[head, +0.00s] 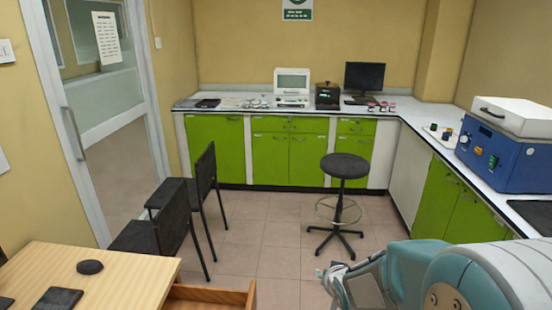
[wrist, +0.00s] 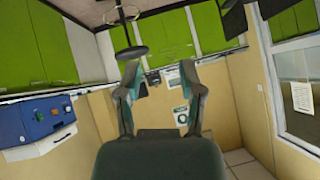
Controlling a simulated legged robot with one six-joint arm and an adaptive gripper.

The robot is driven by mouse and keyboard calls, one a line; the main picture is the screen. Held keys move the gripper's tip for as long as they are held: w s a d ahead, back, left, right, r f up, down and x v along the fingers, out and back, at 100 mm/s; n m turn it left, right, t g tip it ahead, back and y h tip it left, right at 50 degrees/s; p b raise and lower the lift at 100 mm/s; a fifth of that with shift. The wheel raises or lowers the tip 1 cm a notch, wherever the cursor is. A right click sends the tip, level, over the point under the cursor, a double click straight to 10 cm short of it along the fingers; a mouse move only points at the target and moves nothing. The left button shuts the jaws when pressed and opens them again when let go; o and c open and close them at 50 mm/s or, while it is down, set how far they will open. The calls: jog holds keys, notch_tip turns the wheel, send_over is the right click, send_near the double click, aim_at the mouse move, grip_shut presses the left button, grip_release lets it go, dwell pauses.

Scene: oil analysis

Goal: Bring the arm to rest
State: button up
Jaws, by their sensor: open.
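My gripper (wrist: 159,75) shows in the wrist view with its two dark and teal fingers apart and nothing between them. In the head view my arm fills the lower right corner, large and close, with my gripper (head: 342,285) at its left end. There it hangs in front of the tiled floor, and the fingers are partly cut by the lower edge. The wrist view is turned upside down.
A blue machine (head: 503,152) stands on the right counter. A black stool (head: 344,168) stands on open floor beyond my gripper. Dark chairs (head: 205,175) and a wooden table (head: 125,270) are at the left. Green cabinets (head: 215,145) line the back.

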jog(key=s+d+r+g, duration=0.1)
jog(key=s+r, duration=0.3)
jog(key=s, duration=0.4)
jog(key=s+r+n+g, duration=0.1)
jog(key=s+r, duration=0.4)
jog(key=s, duration=0.4)
jog(key=s+d+r+n+g+h, duration=0.1)
jog(key=s+r+g, duration=0.1)
jog(key=s+r, duration=0.3)
jog(key=s, duration=0.3)
jog(key=shift+s+d, duration=0.2)
jog(key=shift+d, duration=0.1)
